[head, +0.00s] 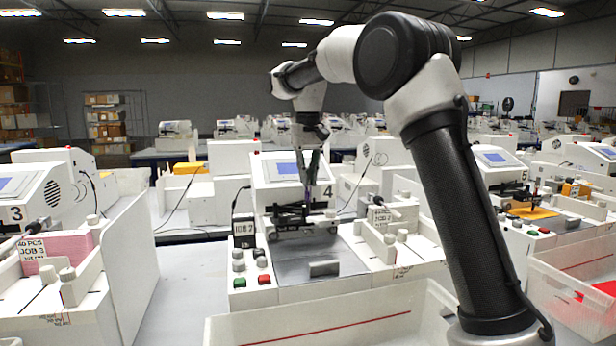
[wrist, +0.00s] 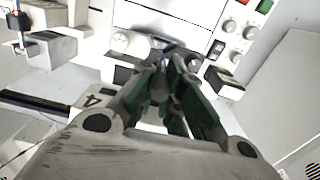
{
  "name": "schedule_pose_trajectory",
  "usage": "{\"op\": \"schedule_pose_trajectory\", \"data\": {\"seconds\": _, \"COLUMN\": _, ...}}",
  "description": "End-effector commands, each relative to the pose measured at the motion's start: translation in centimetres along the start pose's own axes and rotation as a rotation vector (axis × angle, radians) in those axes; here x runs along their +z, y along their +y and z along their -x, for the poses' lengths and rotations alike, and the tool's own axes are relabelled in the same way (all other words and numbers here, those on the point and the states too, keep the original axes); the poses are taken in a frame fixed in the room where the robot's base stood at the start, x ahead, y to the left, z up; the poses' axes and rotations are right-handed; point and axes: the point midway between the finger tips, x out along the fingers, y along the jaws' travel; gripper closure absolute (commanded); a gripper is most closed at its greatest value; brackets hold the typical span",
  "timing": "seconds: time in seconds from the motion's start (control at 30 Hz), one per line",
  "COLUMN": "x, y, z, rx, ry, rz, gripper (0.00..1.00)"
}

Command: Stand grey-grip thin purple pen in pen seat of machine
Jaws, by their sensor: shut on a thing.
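My gripper (head: 309,178) is above the carriage of machine 4 (head: 262,172), pointing down, with its fingers close together. A thin purple pen (head: 308,193) shows as a small sliver at the fingertips; its grip colour is too small to tell. The dark carriage (head: 290,213) with the pen seat lies just below the fingertips. The seat itself is hidden or too small to make out, and I cannot tell whether the pen touches it. In the wrist view my gripper (wrist: 170,58) has its green-lined fingers converging at the tips; the pen is not clear there.
A grey plate (head: 320,262) lies in front of the carriage, with coloured buttons (head: 239,266) at its left. A white bin (head: 335,328) stands nearest. Machine 3 (head: 25,195) is at left and machine 5 (head: 500,165) at right.

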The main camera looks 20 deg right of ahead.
Motion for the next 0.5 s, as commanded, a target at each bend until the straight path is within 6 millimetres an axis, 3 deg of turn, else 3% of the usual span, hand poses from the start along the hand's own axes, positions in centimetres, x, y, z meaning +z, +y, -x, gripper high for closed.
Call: {"op": "schedule_pose_trajectory", "data": {"seconds": 0.5, "x": -0.03, "y": -0.01, "z": -0.84, "rx": 0.0, "ry": 0.0, "rz": 0.0, "gripper": 1.0}}
